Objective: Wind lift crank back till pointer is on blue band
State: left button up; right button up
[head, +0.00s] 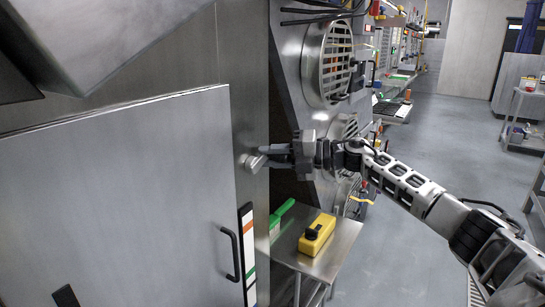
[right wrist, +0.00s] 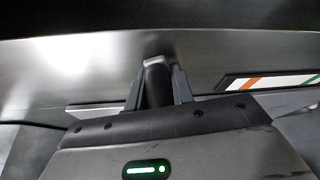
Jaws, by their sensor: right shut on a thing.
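The lift crank (head: 254,162) sticks out of the grey metal cabinet side, right of the large door panel. My right gripper (head: 268,156) reaches in from the right and is shut on the crank's grip. In the right wrist view the dark grip (right wrist: 157,85) stands between my two fingers, with a pale metal end beyond it. The banded scale (head: 248,250) is a vertical strip with orange, white, green and blue parts; part of it shows in the right wrist view (right wrist: 270,82). I cannot make out the pointer. My left gripper is not in view.
A door panel (head: 110,200) with a black handle (head: 231,253) fills the left. A small metal table (head: 335,245) below my right gripper holds a yellow box (head: 317,234) and a green tool (head: 281,213). Round vents (head: 328,62) are behind.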

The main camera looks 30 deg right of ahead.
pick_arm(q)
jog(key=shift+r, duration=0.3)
pick_arm(e)
jog(key=shift+a+r+n, duration=0.2)
jog(key=shift+r+n, duration=0.3)
jog(key=shift+r, duration=0.2)
dwell(2.0)
jog(key=o, duration=1)
jog(key=shift+s+a, duration=0.1)
jog(key=shift+f, duration=0.2)
jog(key=shift+s+d, duration=0.1)
jog(key=shift+d, duration=0.1)
pick_arm(q)
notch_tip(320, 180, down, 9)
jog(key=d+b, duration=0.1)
jog(key=b, duration=0.8)
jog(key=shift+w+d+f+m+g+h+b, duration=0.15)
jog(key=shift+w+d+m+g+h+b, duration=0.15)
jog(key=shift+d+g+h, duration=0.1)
pick_arm(e)
jog(key=v, duration=1.5)
jog(key=shift+s+d+r, duration=0.1)
jog(key=shift+s+r, duration=0.1)
jog(key=shift+r, duration=0.05)
